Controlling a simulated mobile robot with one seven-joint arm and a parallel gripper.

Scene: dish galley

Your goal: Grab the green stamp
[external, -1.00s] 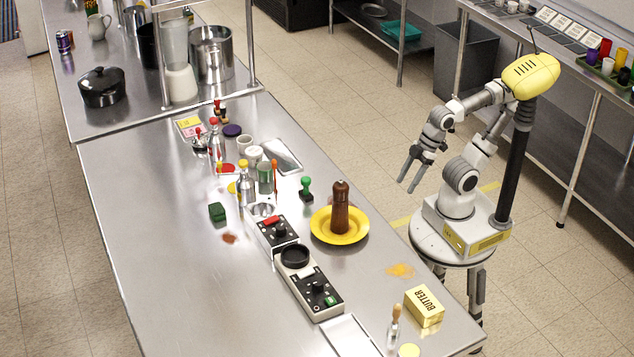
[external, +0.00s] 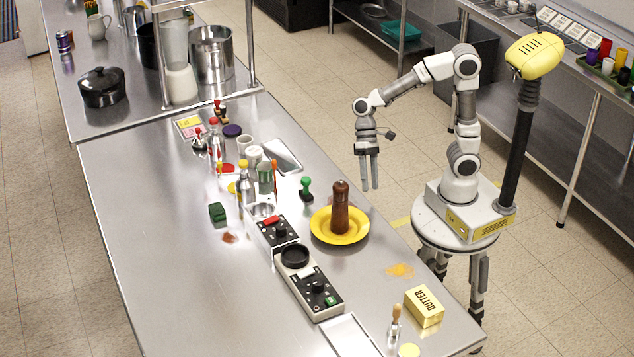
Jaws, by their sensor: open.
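The green stamp (external: 306,188) stands upright on the steel counter, with a round knob handle and a dark base. It is behind and to the left of the yellow plate. My gripper (external: 370,187) hangs with its fingers pointing down, to the right of the stamp and just past the counter's right edge. The fingers are open and empty, apart from the stamp.
A brown pepper mill (external: 340,208) stands on the yellow plate (external: 325,236), near my gripper. An orange-capped bottle (external: 275,178), a green-grey jar (external: 265,180) and a metal tray (external: 281,157) are close to the stamp. A butter box (external: 424,307) is at the front right.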

